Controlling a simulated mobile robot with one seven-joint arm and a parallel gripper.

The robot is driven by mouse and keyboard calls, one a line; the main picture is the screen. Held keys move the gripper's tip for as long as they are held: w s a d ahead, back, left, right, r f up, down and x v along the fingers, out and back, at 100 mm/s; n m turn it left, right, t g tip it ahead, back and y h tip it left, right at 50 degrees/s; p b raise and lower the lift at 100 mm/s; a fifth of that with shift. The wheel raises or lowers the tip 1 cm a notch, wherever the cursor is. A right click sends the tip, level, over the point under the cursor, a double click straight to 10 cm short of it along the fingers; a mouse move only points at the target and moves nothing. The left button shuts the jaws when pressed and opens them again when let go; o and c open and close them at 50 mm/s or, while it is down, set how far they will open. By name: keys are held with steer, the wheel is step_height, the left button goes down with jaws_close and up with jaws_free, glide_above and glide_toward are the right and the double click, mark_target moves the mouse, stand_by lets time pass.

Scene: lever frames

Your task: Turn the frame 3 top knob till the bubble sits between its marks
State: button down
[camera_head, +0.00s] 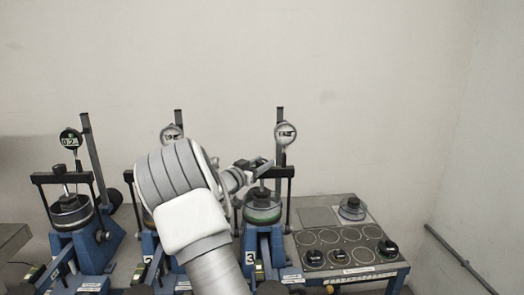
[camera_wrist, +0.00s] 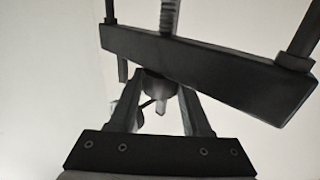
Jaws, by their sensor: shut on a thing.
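Frame 3 (camera_head: 277,242) is the right one of the blue lever frames, with a "3" label on its front. Its black crossbar (camera_head: 281,172) also shows close up in the wrist view (camera_wrist: 205,72), with a threaded rod rising from it.
A round dial (camera_head: 285,133) stands on a post behind frame 3. Another frame (camera_head: 95,250) stands at the left, and my arm covers much of the middle one. At the right, a panel (camera_head: 345,238) has round recesses and several black discs. The wall behind is bare.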

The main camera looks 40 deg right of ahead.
steer(key=shift+r+m+g+h+p, duration=0.1)
steer(key=shift+m+g+h+p, duration=0.2)
steer(key=shift+m+g+p, duration=0.9)
steer(key=shift+g+p, duration=0.5)
steer(key=shift+c, duration=1.8)
jaws_free()
steer(key=s+a+b, duration=0.2)
steer(key=a+b, duration=0.1)
steer(key=a, duration=1.4)
steer(key=shift+a, duration=0.15)
